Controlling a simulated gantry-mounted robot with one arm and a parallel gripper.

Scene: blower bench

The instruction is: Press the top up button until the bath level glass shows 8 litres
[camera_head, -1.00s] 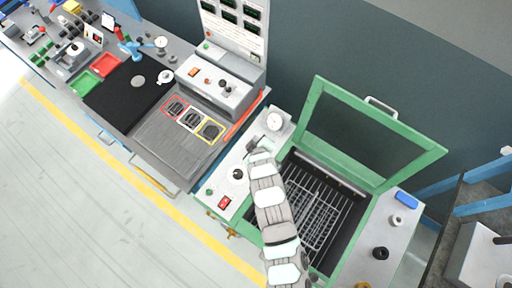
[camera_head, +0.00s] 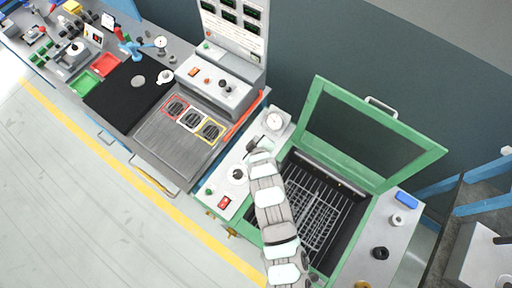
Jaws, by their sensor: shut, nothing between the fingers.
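The bath (camera_head: 345,262) is an open tank with a wire rack (camera_head: 318,215) inside and a green-framed lid (camera_head: 436,152) standing open behind it. My arm crosses its left part. My gripper (camera_head: 252,144) is shut and empty over the bath's left panel, below the round white dial (camera_head: 274,121); its fingertips are small and hard to make out. The panel also bears a black knob (camera_head: 238,174), a red rocker switch (camera_head: 224,202) and a small green button (camera_head: 208,191). I cannot tell which control is the top up button. I cannot make out the level glass or its reading.
A blue block (camera_head: 407,199), a small white-topped part (camera_head: 397,220) and a black knob (camera_head: 380,253) sit on the bath's right panel. A control box (camera_head: 215,86) and grey plate stand to the left. Blue-framed steps are at the right. The floor at lower left is clear.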

